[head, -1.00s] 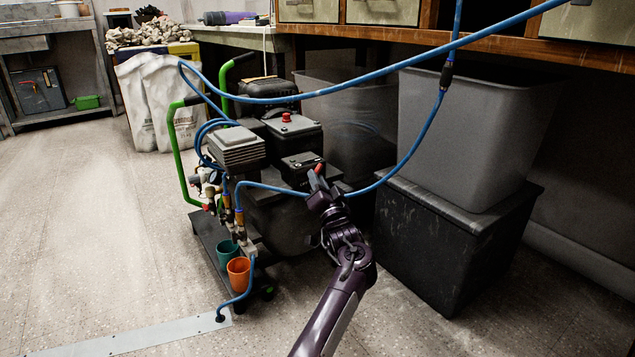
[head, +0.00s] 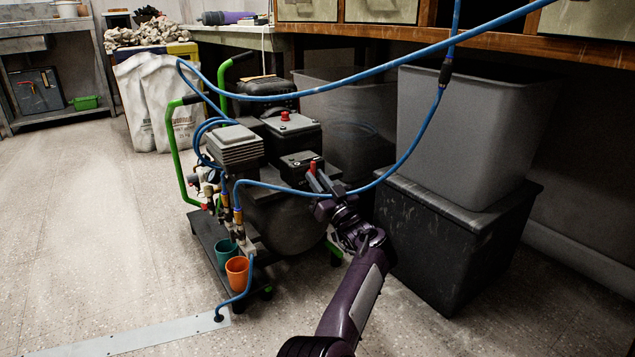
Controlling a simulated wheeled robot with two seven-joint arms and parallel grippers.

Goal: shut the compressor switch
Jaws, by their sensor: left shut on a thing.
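The compressor (head: 280,205) stands on the floor left of centre, a dark machine with green handles. Its switch (head: 313,167) is a small red lever at the right end of a black box (head: 298,161) on the compressor's near side. My left gripper (head: 318,179) comes up from below and is shut on the switch, with the red tip showing just above the fingers. The fingers hide the lower part of the lever. My right gripper is not in view.
A blue hose (head: 408,151) crosses in front of the bins and close by my gripper. A grey bin (head: 470,130) sits on a black crate (head: 440,245) to the right. Orange (head: 237,270) and teal cups are at the compressor's near end. Floor at left is clear.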

